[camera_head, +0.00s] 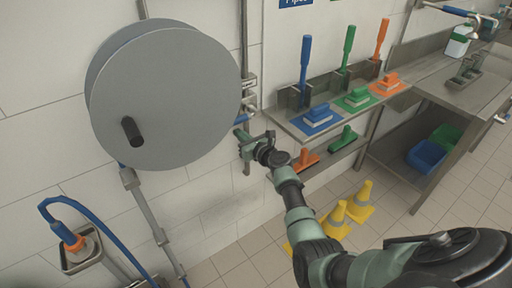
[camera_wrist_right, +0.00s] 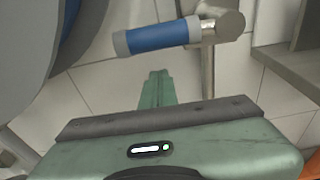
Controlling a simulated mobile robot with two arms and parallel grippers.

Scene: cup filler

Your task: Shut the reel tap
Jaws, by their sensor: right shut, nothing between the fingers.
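The reel tap shows in the right wrist view as a metal body (camera_wrist_right: 222,20) on a vertical pipe, with a blue lever (camera_wrist_right: 158,37) ending in a grey cap. The lever sticks out to the left, across the line of the pipe. In the head view the blue lever (camera_head: 243,118) is small, just right of the big grey hose reel (camera_head: 170,95). My right gripper (camera_head: 240,133) is shut and empty just below the lever. Its fingertips (camera_wrist_right: 157,74) point toward the lever, with a gap showing in the wrist view. My left gripper is not in view.
A metal shelf (camera_head: 283,128) with blue, green and orange brushes stands right of the tap. Yellow cones (camera_head: 336,222) stand on the floor below. The reel's black handle (camera_head: 132,131) juts out at left. A hose nozzle (camera_head: 68,235) rests in a holder at lower left.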

